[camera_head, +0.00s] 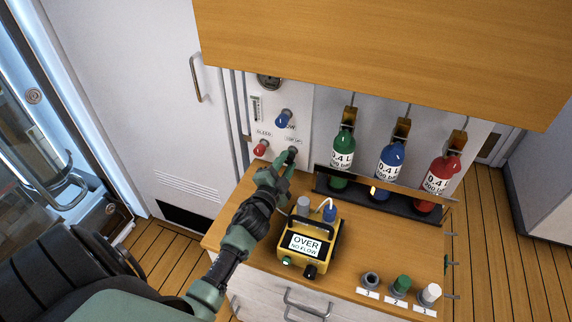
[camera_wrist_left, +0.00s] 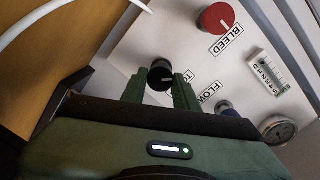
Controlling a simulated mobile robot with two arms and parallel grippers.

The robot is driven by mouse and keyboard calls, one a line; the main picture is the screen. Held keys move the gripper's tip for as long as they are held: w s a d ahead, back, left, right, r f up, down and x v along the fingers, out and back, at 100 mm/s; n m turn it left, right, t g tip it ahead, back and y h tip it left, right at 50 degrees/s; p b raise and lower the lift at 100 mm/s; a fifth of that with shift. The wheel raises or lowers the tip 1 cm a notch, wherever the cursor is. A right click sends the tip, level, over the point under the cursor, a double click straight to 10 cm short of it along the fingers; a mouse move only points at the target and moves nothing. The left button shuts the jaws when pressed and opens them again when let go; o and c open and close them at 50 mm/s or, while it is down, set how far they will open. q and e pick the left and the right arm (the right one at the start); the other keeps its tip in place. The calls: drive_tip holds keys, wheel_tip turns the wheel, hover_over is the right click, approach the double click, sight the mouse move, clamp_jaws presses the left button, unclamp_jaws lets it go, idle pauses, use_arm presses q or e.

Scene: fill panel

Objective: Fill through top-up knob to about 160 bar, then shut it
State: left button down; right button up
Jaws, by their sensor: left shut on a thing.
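The white fill panel (camera_head: 300,100) stands behind the bench. My left gripper (camera_head: 288,160) reaches up to its lower right knob. In the left wrist view the gripper's fingers (camera_wrist_left: 161,88) are shut on the black top-up knob (camera_wrist_left: 160,73), whose label is mostly hidden by a finger. The knob has a white pointer mark. The round gauge (camera_head: 268,81) is at the panel top, cut off by the overhead cabinet; it also shows in the wrist view (camera_wrist_left: 279,130), but its reading is too small to tell. My right gripper is not in view.
A red bleed knob (camera_head: 260,148) and blue flow knob (camera_head: 283,120) are close by. A yellow meter (camera_head: 308,243) reads "OVER NO FLOW". Green (camera_head: 343,150), blue (camera_head: 391,160) and red (camera_head: 441,175) bottles stand in a rack. Three numbered fittings (camera_head: 401,286) sit at front right.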

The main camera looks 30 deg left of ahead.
use_arm(q)
drive_tip(key=m+b, duration=0.1)
drive_tip(key=m, duration=0.3)
drive_tip(key=shift+f, duration=0.15)
drive_tip(key=m, duration=0.4)
drive_tip(key=shift+m+y+b, duration=0.3)
drive_tip(key=shift+m+b, duration=0.1)
idle(0.3)
drive_tip(key=c, duration=1.1)
unclamp_jaws()
drive_tip(key=shift+s+d, duration=0.1)
drive_tip(key=b+v, duration=0.1)
drive_tip(key=v, duration=0.6)
drive_tip(key=shift+s+d, duration=0.1)
drive_tip(key=shift+s, duration=0.2)
